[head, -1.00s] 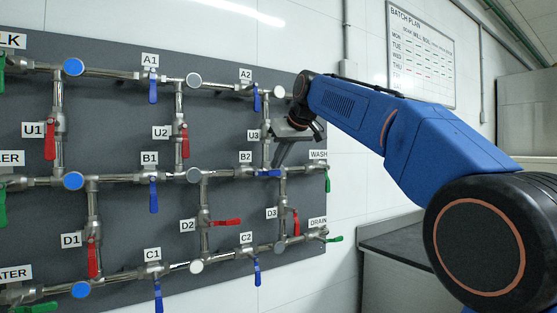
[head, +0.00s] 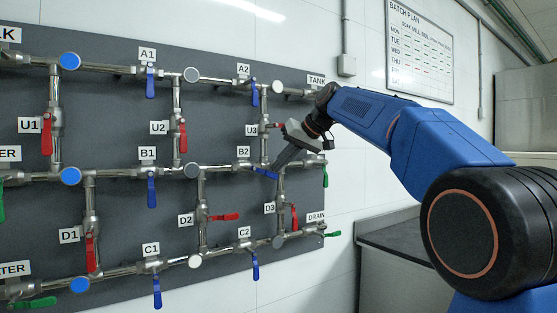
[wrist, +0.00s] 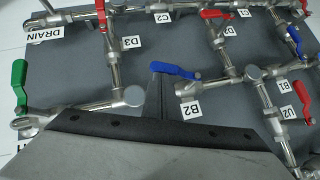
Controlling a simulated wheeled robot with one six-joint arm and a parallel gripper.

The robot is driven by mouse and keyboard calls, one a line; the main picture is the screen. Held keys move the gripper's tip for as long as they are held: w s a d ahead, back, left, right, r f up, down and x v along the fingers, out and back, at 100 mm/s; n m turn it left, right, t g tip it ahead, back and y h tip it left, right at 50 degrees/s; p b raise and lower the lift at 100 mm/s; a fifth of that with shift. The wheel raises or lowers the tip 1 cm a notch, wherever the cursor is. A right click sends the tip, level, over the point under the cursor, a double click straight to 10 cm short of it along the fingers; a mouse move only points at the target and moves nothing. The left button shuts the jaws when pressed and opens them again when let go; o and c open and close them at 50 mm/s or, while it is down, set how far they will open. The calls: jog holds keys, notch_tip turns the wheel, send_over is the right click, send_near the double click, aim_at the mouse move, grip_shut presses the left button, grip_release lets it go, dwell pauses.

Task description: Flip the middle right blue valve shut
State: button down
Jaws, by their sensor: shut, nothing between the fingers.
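The middle right blue valve, labelled B2, has a blue lever (head: 265,174) that lies nearly along its horizontal pipe, pointing right. In the wrist view the lever (wrist: 174,71) shows just beyond my fingers, near the picture's middle. My gripper (head: 277,168) is shut and empty, its fingertips at the lever's free right end, reaching in from the upper right. In the wrist view my gripper's fingers (wrist: 158,80) overlap the lever's free end. I cannot tell whether they touch it.
Red lever U3 (head: 277,126) is close above my gripper and red lever D3 (head: 294,216) is below it. The green WASH lever (head: 325,176) is to the right; its label is hidden by my arm. Blue lever A2 (head: 254,95) hangs down above.

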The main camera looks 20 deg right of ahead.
notch_tip(320, 180, down, 3)
jog(key=m+y, duration=0.1)
jog(key=y, duration=0.2)
jog(key=shift+d+r+m+g, duration=0.2)
jog(key=shift+m+g, duration=0.1)
jog(key=shift+m, duration=0.1)
jog(key=s+a+f+m+y, duration=0.1)
jog(key=a+f+m+y, duration=0.2)
jog(key=f+m+y, duration=0.1)
jog(key=f+y, duration=0.1)
jog(key=y, duration=0.1)
jog(key=shift+a+f+m+y, duration=0.15)
jog(key=shift+a+m+y, duration=0.1)
jog(key=shift+m+y, duration=0.05)
jog(key=shift+a+f, duration=0.1)
dwell(0.4)
